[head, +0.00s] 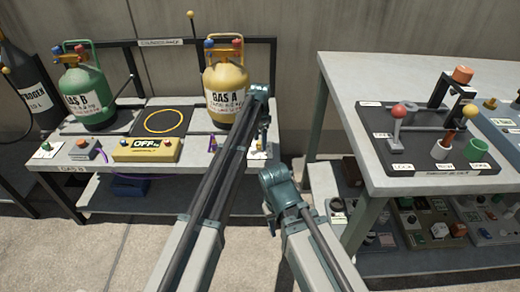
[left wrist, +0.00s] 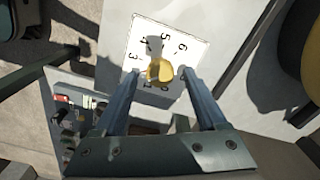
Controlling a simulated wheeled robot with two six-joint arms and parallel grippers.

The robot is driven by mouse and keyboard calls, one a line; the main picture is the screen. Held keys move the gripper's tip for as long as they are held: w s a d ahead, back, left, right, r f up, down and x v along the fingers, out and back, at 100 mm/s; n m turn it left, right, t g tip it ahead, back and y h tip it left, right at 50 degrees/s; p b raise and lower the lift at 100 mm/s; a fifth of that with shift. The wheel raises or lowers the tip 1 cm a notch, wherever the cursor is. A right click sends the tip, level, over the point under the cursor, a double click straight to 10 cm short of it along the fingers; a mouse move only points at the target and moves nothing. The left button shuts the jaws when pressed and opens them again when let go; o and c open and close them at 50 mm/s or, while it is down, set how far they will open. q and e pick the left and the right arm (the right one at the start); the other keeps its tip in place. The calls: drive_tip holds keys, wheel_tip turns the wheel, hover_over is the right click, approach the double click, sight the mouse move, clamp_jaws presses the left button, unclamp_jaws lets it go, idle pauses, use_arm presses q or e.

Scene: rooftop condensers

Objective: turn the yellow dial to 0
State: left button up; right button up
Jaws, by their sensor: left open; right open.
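The yellow dial (left wrist: 160,70) sits on a white plate (left wrist: 140,30) with black digits around it, in the left wrist view. Digits 3 to 6 read clearly; 0 and 1 are at the near side, partly covered by the knob. I cannot tell for sure which digit the dial points at. My left gripper (left wrist: 162,97) is open, one finger on each side of the dial. In the head view my left gripper (head: 262,148) is over the right end of the low bench, and hides the dial. My right gripper (head: 271,228) is open and empty, lower, between the benches.
A yellow gas bottle (head: 227,95) and a green one (head: 88,95) stand on the low bench. A yellow box reading OFF (head: 147,150) sits at its front. The grey table (head: 345,75) at right carries a black panel with levers; a shelf of parts is below.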

use_arm(q)
drive_tip(key=shift+f+b, duration=0.3)
drive_tip(key=shift+f, duration=0.35)
use_arm(e)
drive_tip(key=shift+f, duration=0.6)
use_arm(q)
clamp_jaws()
